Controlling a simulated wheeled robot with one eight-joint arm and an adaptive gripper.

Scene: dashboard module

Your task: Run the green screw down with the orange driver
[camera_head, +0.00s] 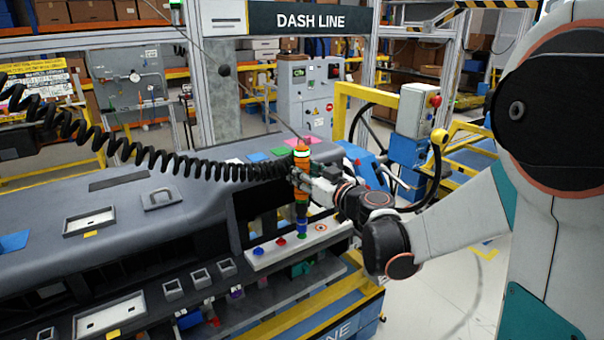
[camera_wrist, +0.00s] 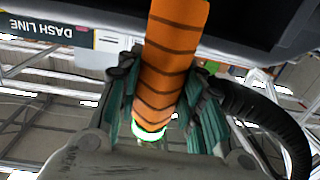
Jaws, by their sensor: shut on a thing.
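The orange driver (camera_head: 301,192) stands about upright over the white strip (camera_head: 272,258) on the dashboard module's right end. My gripper (camera_head: 303,176) is shut on the driver's body. The wrist view also shows the ribbed orange driver (camera_wrist: 172,60) between the green-grey fingers of my gripper (camera_wrist: 164,112), with a ring glowing green and white at one end. The driver's blue lower end (camera_head: 301,222) points down at the strip, at the green screw (camera_head: 302,236), which is mostly hidden beneath it. I cannot tell whether the tip touches the screw.
A black coiled cord (camera_head: 170,158) runs left from the driver. The grey dashboard module (camera_head: 130,215) fills the left.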

